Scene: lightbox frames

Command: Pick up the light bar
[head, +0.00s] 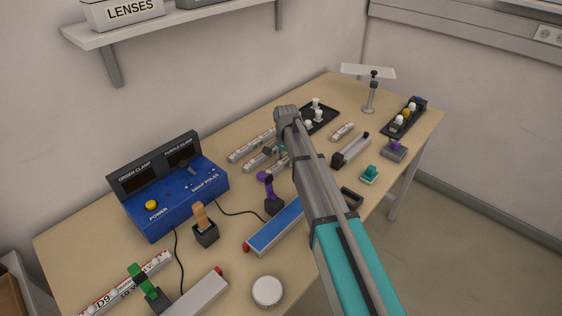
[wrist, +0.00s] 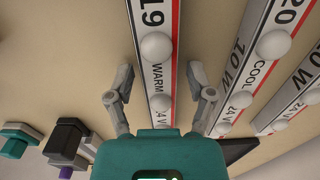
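Several white light bars with round white knobs, printed labels and a red edge stripe lie on the bench. A second bar marked "20", "COOL" (wrist: 256,75) lies to the right, with another (wrist: 300,95) beyond. In the head view, bars (head: 250,146) lie left of my arm, which hides most of my gripper.
A blue control box (head: 178,202) stands at the left. A purple clamp (head: 266,186) and a blue-topped tray (head: 274,229) are near my arm. A black tray (head: 325,119) with white knobs lies behind it. A shelf (head: 175,24) hangs above. The bench is crowded.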

